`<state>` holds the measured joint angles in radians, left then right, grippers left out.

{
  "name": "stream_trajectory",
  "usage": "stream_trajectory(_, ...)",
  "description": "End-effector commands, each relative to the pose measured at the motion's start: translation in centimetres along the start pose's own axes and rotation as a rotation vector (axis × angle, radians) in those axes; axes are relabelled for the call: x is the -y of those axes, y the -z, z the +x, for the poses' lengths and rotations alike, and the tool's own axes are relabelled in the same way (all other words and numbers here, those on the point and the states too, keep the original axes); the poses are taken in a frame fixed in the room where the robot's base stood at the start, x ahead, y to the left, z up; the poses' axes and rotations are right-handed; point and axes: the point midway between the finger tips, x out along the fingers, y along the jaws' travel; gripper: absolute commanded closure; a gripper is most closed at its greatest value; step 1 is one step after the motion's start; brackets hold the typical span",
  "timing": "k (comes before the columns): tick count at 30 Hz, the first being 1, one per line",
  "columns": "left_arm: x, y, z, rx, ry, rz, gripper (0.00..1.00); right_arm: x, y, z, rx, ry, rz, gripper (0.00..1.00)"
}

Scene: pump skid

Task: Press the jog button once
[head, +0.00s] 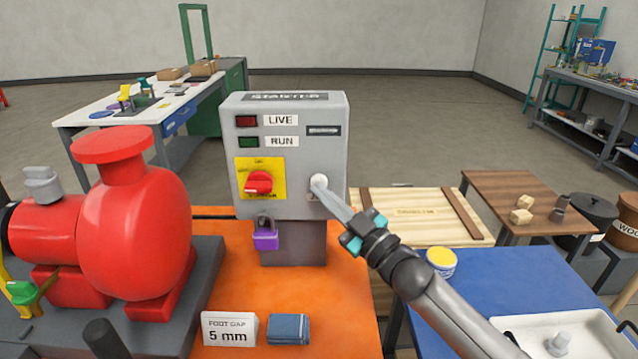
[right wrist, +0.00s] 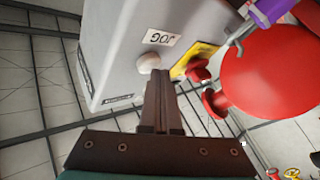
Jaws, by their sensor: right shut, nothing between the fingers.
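The grey starter box (head: 285,160) stands upright on the orange bench. The jog button (head: 319,181) is a pale round knob at the right of its front. In the right wrist view the jog button (right wrist: 148,62) sits beside a white JOG label (right wrist: 164,40). My right gripper (head: 327,191) is shut and empty, its narrow tips pointing at the button. In the right wrist view the fingertips (right wrist: 159,76) overlap the button's edge; I cannot tell whether they touch it or whether it is pressed in. My left gripper is not in view.
A red rotary switch (head: 259,183) on a yellow plate is left of the button, with a purple padlock (head: 265,236) below it. The LIVE lamp (head: 247,121) and RUN lamp (head: 248,142) look dark. A large red pump (head: 135,240) stands at left. A wooden crate (head: 415,216) lies behind my right arm.

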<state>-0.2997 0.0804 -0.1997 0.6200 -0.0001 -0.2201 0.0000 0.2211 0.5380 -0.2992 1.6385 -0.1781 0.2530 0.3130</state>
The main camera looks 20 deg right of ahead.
Motion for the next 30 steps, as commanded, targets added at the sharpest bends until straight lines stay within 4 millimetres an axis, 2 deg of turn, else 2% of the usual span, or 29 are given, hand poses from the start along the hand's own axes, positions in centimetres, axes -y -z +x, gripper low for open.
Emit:
stream_trajectory(6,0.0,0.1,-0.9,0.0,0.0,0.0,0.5,0.5,0.7,-0.8,0.002,0.0,0.002,1.0)
stream_trajectory(19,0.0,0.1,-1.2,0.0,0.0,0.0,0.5,0.9,0.9,-1.2,0.001,0.0,0.002,1.0)
stream_trajectory(30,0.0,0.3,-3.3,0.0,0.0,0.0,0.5,2.7,2.8,-3.7,0.002,0.0,0.003,1.0)
